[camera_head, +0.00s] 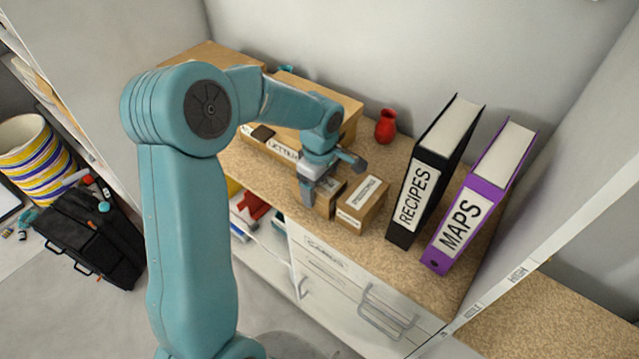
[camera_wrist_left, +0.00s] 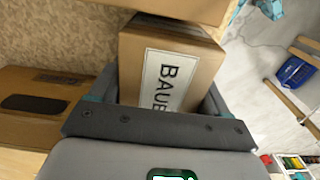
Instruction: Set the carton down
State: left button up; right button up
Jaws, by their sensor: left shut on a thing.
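My left gripper (camera_head: 322,190) is shut on a small brown carton (camera_head: 328,200). In the left wrist view this carton (camera_wrist_left: 170,72) sits between the fingers, and its white label reads "BAUB", with the rest hidden. In the head view the gripper covers much of it. The carton is at the front of the speckled shelf top (camera_head: 385,160), just left of another labelled carton (camera_head: 362,204). I cannot tell whether its underside touches the shelf. My right gripper is not in view.
A larger labelled box (camera_head: 285,140) stands at the left behind my gripper. A red vase (camera_head: 386,126) is at the back. A black RECIPES binder (camera_head: 425,180) and a purple MAPS binder (camera_head: 470,215) stand at the right. Drawers (camera_head: 350,290) are below the front edge.

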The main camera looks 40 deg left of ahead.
pick_arm(q)
jog(key=shift+w+f+b, duration=0.1)
jog(key=shift+f+b, duration=0.2)
jog(key=o, duration=1.3)
jog(key=shift+c, duration=0.2)
jog(key=shift+r+p, duration=0.3)
notch_tip(320, 180, up, 12)
jog(key=shift+b, duration=0.35)
